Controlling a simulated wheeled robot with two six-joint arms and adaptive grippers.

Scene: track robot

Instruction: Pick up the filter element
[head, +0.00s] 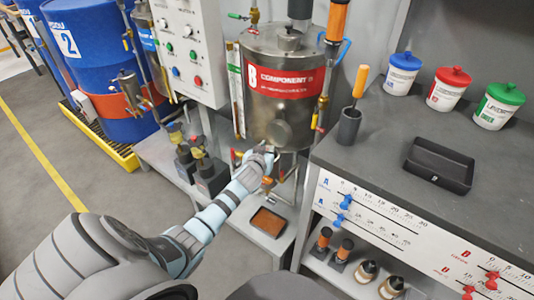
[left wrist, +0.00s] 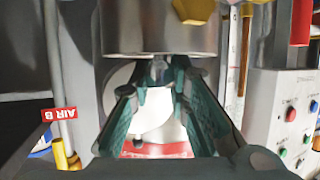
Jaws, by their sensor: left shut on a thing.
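My left gripper (head: 264,156) is at the lower front of the steel Component B tank (head: 262,112), just below its round disc (head: 280,133). In the left wrist view its two green-padded fingers (left wrist: 160,92) converge on a small pale grey part (left wrist: 159,73), which I take to be the filter element. The gripper is shut on it. Most of that part is hidden by the fingers, and its full shape cannot be told. A pale round surface shows behind the fingers. My right gripper is not in view.
A shallow tray (head: 268,222) with brown contents lies on the low shelf below my gripper. Pipes and valves flank the tank. The grey bench (head: 385,125) at right holds a black tray (head: 438,166), several lidded tubs and an orange-handled tool (head: 359,86) in a cup.

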